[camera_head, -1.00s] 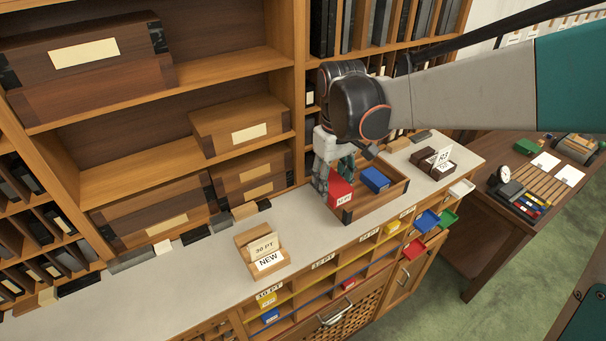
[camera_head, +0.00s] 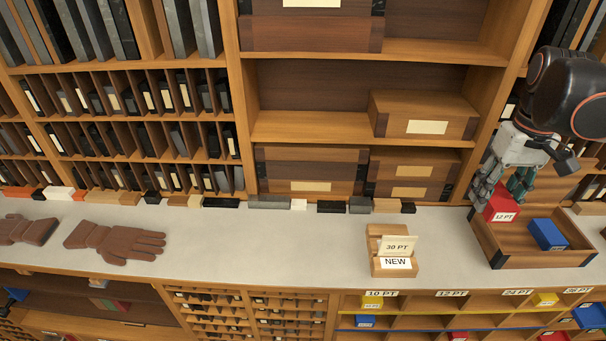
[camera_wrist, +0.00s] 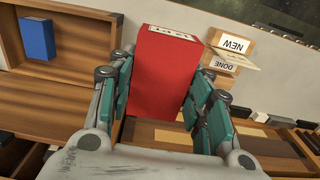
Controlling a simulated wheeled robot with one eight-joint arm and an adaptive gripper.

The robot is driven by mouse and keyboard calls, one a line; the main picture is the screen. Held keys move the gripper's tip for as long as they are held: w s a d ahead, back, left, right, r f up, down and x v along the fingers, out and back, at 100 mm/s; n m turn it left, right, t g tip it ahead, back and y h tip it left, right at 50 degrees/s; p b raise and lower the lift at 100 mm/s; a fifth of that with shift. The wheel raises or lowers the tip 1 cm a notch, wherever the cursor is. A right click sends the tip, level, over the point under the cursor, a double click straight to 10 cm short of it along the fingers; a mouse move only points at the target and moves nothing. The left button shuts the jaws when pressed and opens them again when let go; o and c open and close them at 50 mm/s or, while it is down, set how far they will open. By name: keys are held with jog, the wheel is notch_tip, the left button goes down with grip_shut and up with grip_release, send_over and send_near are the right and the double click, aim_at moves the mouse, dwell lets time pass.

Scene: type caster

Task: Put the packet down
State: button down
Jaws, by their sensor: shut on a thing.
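My gripper (camera_head: 507,182) is shut on a red packet (camera_head: 503,206) with a white "12 PT" label. In the head view it is at the right, over the left end of a wooden tray (camera_head: 508,254). In the wrist view the red packet (camera_wrist: 166,66) stands between the green finger pads, its label facing away at the top. I cannot tell whether the packet touches the tray. A blue packet (camera_head: 547,234) lies in the tray, to the right of the red one; it also shows in the wrist view (camera_wrist: 37,40).
A small wooden holder (camera_head: 393,271) with "30 PT" and "NEW" cards stands left of the tray on the grey counter (camera_head: 300,228). Brown gloves (camera_head: 118,240) lie further left. Labelled compartments (camera_head: 408,322) sit below the counter front. Shelves with wooden boxes (camera_head: 423,114) rise behind.

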aim_at(456, 263)
notch_tip(456, 263, down, 20)
jog(key=shift+r, duration=0.1)
dwell(0.7)
jog(key=shift+f+b, duration=0.25)
jog(key=shift+b, duration=0.1)
jog(key=c, duration=0.8)
grip_release()
jog(key=shift+r, duration=0.1)
jog(key=shift+c, duration=0.2)
jog(key=shift+r, duration=0.1)
notch_tip(456, 263, up, 12)
jog(key=shift+p, duration=0.4)
